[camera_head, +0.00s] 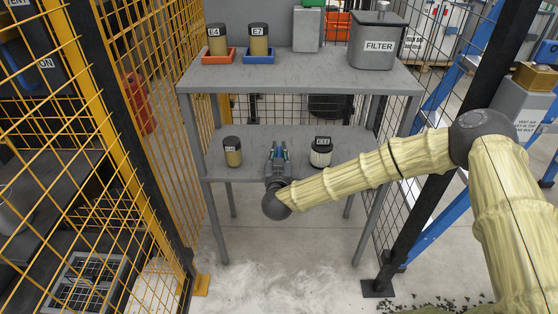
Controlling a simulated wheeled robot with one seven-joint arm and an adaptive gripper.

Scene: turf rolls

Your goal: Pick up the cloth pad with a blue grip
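I cannot make out a cloth pad with a blue grip in this view. My gripper (279,148) is over the lower shelf (263,138), between two canisters, pointing toward the back. Its two fingers stand apart with a narrow gap, and small teal patches show on them. I see nothing clearly held between them. My wrist and the gripper body hide the shelf's front edge there.
Canister E11 (321,152) stands right of my gripper; a dark-topped canister (232,152) stands left. The upper shelf (300,75) holds canister E4 (217,40) in a red tray, canister E7 (259,40) in a blue tray, and the FILTER bin (377,42). Yellow mesh (180,110) borders the left.

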